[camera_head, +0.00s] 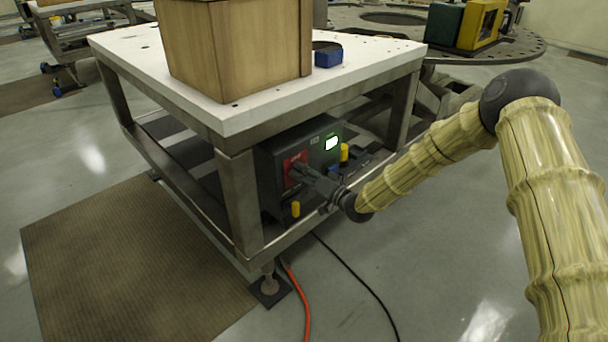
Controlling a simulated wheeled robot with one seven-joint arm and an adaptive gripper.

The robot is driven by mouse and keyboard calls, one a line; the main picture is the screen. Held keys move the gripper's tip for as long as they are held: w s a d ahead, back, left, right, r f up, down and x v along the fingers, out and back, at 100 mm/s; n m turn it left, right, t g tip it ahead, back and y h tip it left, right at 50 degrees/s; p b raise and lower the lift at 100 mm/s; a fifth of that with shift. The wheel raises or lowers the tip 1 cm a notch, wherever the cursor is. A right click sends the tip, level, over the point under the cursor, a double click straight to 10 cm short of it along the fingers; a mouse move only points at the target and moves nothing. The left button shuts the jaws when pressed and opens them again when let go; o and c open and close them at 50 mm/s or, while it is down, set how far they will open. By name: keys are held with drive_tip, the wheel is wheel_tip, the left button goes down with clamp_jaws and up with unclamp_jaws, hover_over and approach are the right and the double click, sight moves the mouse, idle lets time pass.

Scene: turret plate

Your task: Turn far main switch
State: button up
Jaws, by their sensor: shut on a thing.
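A dark control box (268,165) sits on the lower shelf under the white-topped table. Its front has a red switch plate (290,162), a small lit green-white display (331,143) and yellow parts. My gripper (298,172) reaches in from the right and is at the red plate, shut on the switch. The fingers cover the switch handle, so its angle cannot be told.
The white table (130,48) carries a wooden box (240,50) and a small blue block (328,57). A metal table leg (241,205) stands just left of the control box. An orange cable (305,310) and a black cable (360,282) run along the floor.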

drive_tip(key=shift+n, duration=0.3)
drive_tip(key=n, duration=0.3)
drive_tip(key=shift+n+b, duration=0.3)
drive_tip(key=shift+b, duration=0.05)
drive_tip(key=n, duration=0.4)
drive_tip(key=shift+n+b, duration=0.3)
drive_tip(key=shift+b, duration=0.05)
drive_tip(key=n+b, duration=0.1)
drive_tip(key=n, duration=0.3)
drive_tip(key=shift+s+n, duration=0.1)
drive_tip(key=shift+n, duration=0.2)
drive_tip(key=shift+n+b, duration=0.6)
drive_tip(key=shift+n, duration=1.5)
drive_tip(key=o, duration=1)
drive_tip(key=shift+o, duration=0.2)
